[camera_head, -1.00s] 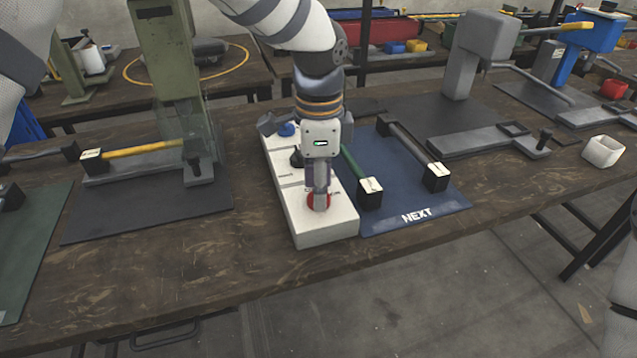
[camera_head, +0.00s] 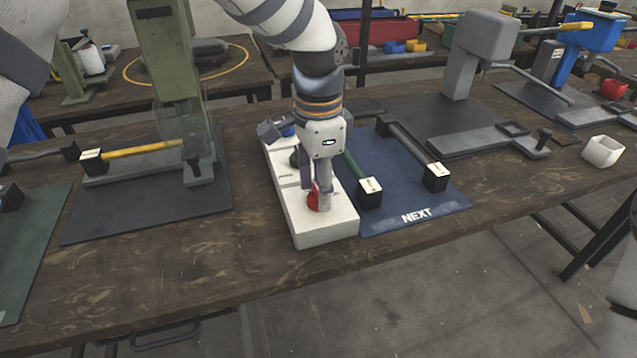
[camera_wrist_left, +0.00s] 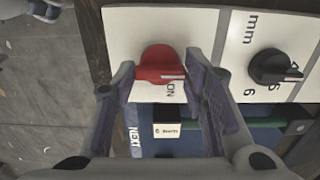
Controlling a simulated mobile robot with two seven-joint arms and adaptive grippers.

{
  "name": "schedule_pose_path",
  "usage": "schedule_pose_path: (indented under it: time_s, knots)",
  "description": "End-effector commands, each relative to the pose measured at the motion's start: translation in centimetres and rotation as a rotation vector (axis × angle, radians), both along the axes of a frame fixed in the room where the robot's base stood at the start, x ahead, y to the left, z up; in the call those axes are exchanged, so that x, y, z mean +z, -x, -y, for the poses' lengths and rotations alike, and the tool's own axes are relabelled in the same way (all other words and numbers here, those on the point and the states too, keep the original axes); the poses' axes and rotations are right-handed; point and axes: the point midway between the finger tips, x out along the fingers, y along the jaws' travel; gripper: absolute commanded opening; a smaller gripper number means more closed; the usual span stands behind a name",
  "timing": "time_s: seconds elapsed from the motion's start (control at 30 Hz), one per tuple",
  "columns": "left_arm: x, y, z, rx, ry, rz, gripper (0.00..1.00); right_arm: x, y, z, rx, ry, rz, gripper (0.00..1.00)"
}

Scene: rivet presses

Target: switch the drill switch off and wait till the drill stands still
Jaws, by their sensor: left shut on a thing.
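The red rotary switch (camera_head: 313,203) sits at the near end of a white control box (camera_head: 327,228). My left gripper (camera_head: 318,190) points down over it, jaws shut on the knob. In the left wrist view, the red switch (camera_wrist_left: 158,62) shows its grip bar with a white stripe between the two finger pads. The letters "ON" show beside it; other lettering there is hidden. A green press with a clear guard (camera_head: 190,130) stands left of the box; whether anything in it turns, I cannot tell. My right gripper is not in view.
A black dial (camera_wrist_left: 275,66) with "mm" markings sits beside the switch. A blue mat (camera_head: 415,200) marked "NEXT" lies right of the box, with handled blocks on it. The front table edge is clear.

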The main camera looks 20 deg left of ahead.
Motion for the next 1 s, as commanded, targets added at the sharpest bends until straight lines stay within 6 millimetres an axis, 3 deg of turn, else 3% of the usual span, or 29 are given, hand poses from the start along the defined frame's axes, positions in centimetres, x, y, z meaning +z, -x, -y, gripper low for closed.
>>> schedule_pose_path:
  time_s: [0.07, 0.1, 0.17, 0.2, 0.53, 0.8, 1.0]
  knots:
    - [-0.2, 0.1, 0.0, 0.002, 0.000, -0.006, 0.12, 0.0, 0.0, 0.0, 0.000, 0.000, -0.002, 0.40]
    - [-0.2, 0.1, 0.0, 0.002, 0.000, -0.006, 0.44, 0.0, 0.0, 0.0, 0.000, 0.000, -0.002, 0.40]
    - [-0.2, 0.1, 0.0, 0.002, 0.000, -0.006, 0.58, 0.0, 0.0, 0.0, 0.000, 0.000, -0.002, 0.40]
    - [-0.2, 0.1, 0.0, 0.001, -0.001, -0.006, 0.60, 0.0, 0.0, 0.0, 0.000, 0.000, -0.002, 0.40]
    - [0.5, 0.0, 0.0, 0.000, 0.001, -0.001, 0.60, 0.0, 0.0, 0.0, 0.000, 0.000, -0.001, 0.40]
    - [7.3, -0.1, 0.0, 0.001, 0.001, 0.003, 0.60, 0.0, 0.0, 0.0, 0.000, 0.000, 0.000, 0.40]
    - [11.1, 0.0, 0.0, 0.001, 0.001, -0.002, 0.60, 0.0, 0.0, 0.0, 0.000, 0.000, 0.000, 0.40]
